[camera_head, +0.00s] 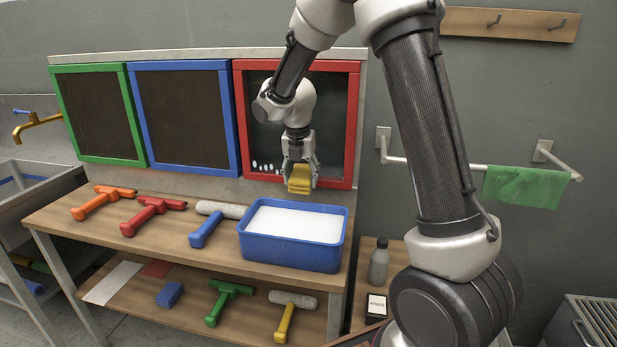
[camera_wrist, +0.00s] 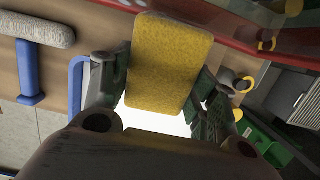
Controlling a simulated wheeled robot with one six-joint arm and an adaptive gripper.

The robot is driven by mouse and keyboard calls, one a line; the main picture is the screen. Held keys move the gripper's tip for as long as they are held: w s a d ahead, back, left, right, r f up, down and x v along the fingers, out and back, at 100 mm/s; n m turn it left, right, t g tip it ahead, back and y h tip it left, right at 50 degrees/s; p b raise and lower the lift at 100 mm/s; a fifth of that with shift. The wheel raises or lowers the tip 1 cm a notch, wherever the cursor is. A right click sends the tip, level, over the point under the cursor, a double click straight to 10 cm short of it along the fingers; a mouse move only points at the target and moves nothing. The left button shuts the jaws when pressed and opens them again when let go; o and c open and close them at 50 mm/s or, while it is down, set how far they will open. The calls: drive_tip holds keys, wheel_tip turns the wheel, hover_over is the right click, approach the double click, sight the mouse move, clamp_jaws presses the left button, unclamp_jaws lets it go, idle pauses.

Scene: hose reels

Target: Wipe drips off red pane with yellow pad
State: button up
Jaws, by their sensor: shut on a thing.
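The red pane (camera_head: 353,112) is a dark panel in a red frame, at the right end of a row of three. White drips (camera_head: 264,167) show low on its left side. My gripper (camera_head: 300,172) is shut on the yellow pad (camera_head: 300,184) in front of the pane's lower edge, above the blue tub. In the wrist view the yellow pad (camera_wrist: 168,62) sits between both fingers, with the red frame (camera_wrist: 222,38) beyond it. I cannot tell whether the pad touches the pane. My arm hides part of the pane.
A blue tub (camera_head: 290,252) with white contents stands on the bench below the pane. A blue-handled roller (camera_head: 207,229) and red and orange squeegees lie to its left. A bottle (camera_head: 379,263) stands low at the right, below a rail with a green cloth (camera_head: 523,187).

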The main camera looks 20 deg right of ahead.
drive_tip(key=w+a, duration=0.3)
drive_tip(key=a, duration=0.1)
drive_tip(key=w+a, duration=0.3)
drive_tip(key=a, duration=0.2)
drive_tip(key=w+a, duration=0.3)
drive_tip(key=a, duration=0.2)
drive_tip(key=shift+w+a, duration=0.15)
drive_tip(key=shift+w, duration=0.25)
idle(1.0)
drive_tip(key=s+a, duration=0.4)
drive_tip(key=s, duration=0.2)
idle(0.4)
idle(0.5)
